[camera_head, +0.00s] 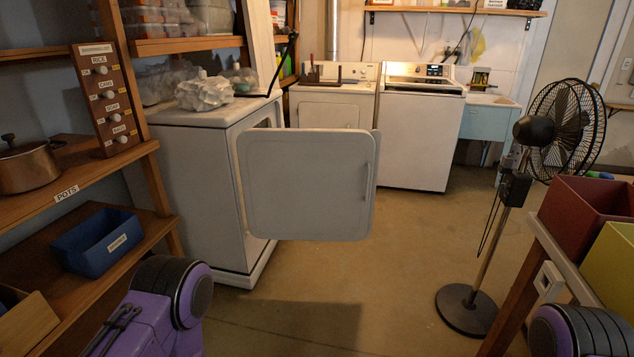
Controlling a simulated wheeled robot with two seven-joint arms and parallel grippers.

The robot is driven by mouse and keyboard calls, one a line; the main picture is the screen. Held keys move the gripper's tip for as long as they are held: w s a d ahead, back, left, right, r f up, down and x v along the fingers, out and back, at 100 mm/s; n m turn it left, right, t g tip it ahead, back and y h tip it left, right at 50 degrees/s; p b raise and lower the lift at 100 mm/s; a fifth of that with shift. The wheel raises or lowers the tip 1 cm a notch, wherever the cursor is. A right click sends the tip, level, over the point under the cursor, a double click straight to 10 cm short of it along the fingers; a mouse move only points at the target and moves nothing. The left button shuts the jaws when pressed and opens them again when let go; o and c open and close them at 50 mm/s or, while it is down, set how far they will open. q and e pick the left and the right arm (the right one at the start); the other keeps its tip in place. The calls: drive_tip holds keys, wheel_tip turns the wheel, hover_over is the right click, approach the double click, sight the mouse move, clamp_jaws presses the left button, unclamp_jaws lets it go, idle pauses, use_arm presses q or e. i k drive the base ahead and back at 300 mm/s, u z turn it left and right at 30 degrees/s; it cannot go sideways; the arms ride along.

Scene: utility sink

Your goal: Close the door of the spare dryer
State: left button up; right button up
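The spare dryer (199,178) is a white front-loading machine standing on the floor at left of centre, beside the wooden shelves. Its square white door (306,185) hangs wide open, swung out to the right of the dryer's front. A vertical handle (368,182) runs along the door's right edge. The dark opening of the dryer is mostly hidden behind the door. Purple and black parts of my arms show at the lower left and lower right corners. Neither of my grippers shows in the view.
Wooden shelves with a pot (30,168) and a blue bin (97,243) stand at left. A pedestal fan (468,310) and a table with red (580,217) and yellow bins are at right. Two white machines stand at the back. The middle floor (400,265) is clear.

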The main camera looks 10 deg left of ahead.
sight(299, 184)
drive_tip(key=u, duration=0.7)
drive_tip(key=i, duration=1.75)
drive_tip(key=z, duration=0.15)
